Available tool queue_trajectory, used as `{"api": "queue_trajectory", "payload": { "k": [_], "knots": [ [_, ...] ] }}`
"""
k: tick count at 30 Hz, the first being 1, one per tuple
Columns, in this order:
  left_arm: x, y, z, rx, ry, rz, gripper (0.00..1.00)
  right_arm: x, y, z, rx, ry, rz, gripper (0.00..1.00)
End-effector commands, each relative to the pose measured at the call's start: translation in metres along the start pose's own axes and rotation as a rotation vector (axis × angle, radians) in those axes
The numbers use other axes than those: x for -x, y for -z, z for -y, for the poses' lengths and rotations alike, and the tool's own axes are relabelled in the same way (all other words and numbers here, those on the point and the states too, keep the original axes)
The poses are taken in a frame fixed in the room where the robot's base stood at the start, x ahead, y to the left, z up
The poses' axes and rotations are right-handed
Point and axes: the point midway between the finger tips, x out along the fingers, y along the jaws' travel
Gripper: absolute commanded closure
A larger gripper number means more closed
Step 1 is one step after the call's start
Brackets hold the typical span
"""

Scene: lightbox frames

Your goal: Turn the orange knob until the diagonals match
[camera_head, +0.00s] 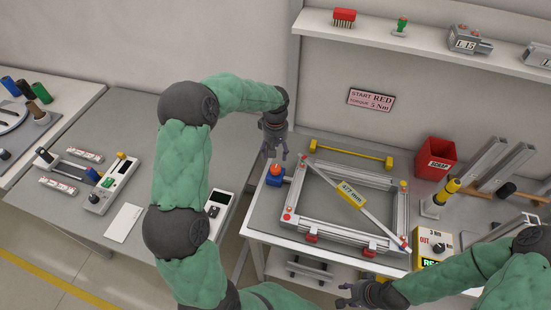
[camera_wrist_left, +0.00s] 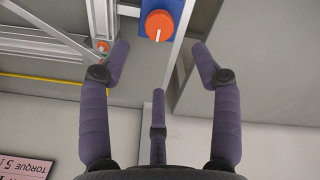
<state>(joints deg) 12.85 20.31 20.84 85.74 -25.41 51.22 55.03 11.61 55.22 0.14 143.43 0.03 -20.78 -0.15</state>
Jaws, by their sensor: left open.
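The orange knob (camera_head: 276,169) sits on a blue block (camera_head: 273,180) at the left corner of a silver rectangular frame (camera_head: 300,190). A diagonal bar (camera_head: 380,226) with a yellow label (camera_head: 351,193) reading about "477 mm" crosses the frame. My left gripper (camera_head: 279,155) is open, close to the knob. In the left wrist view the open fingers (camera_wrist_left: 160,60) are spread, with the knob (camera_wrist_left: 159,27) beyond their tips and not between them; its white mark points down. My right gripper (camera_head: 343,294) is at the bottom, its fingers apart and empty.
A yellow bar (camera_head: 350,153) lies behind the frame. A sign (camera_head: 371,100) reads "START RED, TORQUE 5 Nm". A side table (camera_head: 150,215) with instruments is at the left.

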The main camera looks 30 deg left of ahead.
Motion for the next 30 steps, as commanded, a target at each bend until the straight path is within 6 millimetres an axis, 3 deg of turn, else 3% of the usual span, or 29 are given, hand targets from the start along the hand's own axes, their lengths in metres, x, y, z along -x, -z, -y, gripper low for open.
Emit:
{"api": "queue_trajectory", "payload": {
  "k": [6, 23, 26, 30],
  "knots": [
    [0.018, 0.0, 0.0, 0.0, 0.0, -0.001, 0.36, 0.0, 0.0, 0.0, 0.0, 0.0, 0.0, 0.6],
    [0.019, 0.0, 0.0, 0.0, 0.0, 0.0, 0.36, 0.0, 0.0, 0.0, 0.0, 0.0, 0.0, 0.6],
    [0.026, 0.0, 0.0, 0.0, 0.0, 0.0, 0.36, 0.006, 0.0, 0.002, 0.0, 0.0, 0.0, 0.6],
    [0.05, 0.0, 0.0, 0.0, 0.0, -0.001, 0.36, 0.029, -0.001, 0.01, 0.0, 0.0, 0.0, 0.6]
  ]
}}
